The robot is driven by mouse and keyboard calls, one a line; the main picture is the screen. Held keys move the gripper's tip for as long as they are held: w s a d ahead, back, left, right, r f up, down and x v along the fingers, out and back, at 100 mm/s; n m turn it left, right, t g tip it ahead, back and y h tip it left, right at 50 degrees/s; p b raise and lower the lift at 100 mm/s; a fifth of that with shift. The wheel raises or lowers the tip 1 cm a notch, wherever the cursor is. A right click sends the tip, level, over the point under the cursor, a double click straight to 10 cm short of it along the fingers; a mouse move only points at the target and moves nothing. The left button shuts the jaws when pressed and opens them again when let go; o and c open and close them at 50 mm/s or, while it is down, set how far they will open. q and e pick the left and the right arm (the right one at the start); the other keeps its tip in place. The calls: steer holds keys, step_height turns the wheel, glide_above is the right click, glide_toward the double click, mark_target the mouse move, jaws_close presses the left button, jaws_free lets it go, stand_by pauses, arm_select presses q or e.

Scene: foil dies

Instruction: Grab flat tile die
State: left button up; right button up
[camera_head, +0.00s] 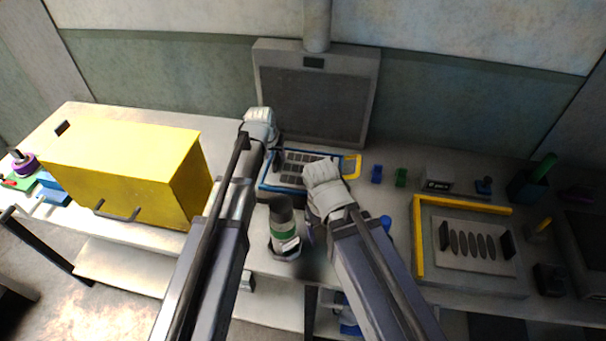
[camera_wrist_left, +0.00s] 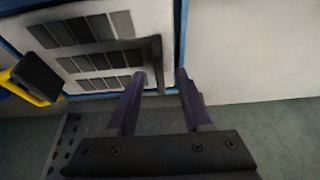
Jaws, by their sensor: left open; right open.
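A blue-rimmed tray (camera_head: 263,186) holds a pale panel with rows of dark flat rectangular tiles (camera_head: 306,158). The tiles also show in the left wrist view (camera_wrist_left: 95,28); I cannot tell which one is the flat tile die. My left gripper (camera_head: 278,158) is at the tray's left side. In the left wrist view its two purple fingers (camera_wrist_left: 162,76) are apart over the panel's edge, with a dark L-shaped edge piece (camera_wrist_left: 157,50) near them. My right gripper (camera_head: 313,230) is open in front of the tray; its fingers are mostly hidden by its wrist.
A green-banded dark cylinder (camera_head: 284,232) stands between my arms. A large yellow box (camera_head: 120,170) is at left. A yellow-edged fixture (camera_head: 418,240) is at right. A grey panel stands behind.

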arm_select(q)
steer(key=shift+b+x, duration=0.55)
steer(key=shift+x, duration=0.6)
jaws_close()
stand_by(0.5)
